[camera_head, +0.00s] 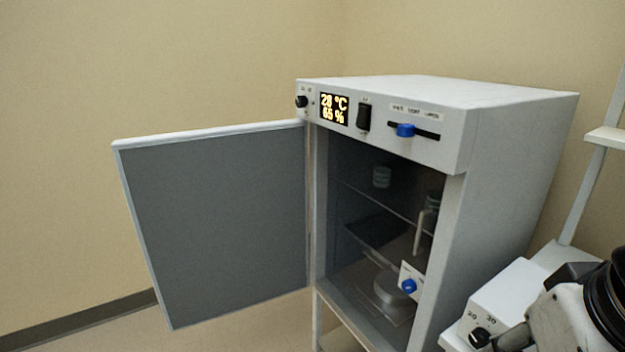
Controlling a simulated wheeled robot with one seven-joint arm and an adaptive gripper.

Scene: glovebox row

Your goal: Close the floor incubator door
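The floor incubator (515,135) is a white cabinet on a stand, its front facing left of me. Its door (215,215) is hinged on the left edge of the opening and stands wide open, swung out to the left, with its grey inner panel showing. Shelves and some small vessels (381,177) show in the dark interior. A display (334,108) on the top panel reads 28 °C and 65 %. Part of my arm shows at the lower right corner, but my gripper is not in view.
A white device with a knob (480,337) stands at the lower right, close to the incubator's right side. A pale upright post (590,195) rises behind it. The wall is behind the door, and bare floor (235,325) shows below the door.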

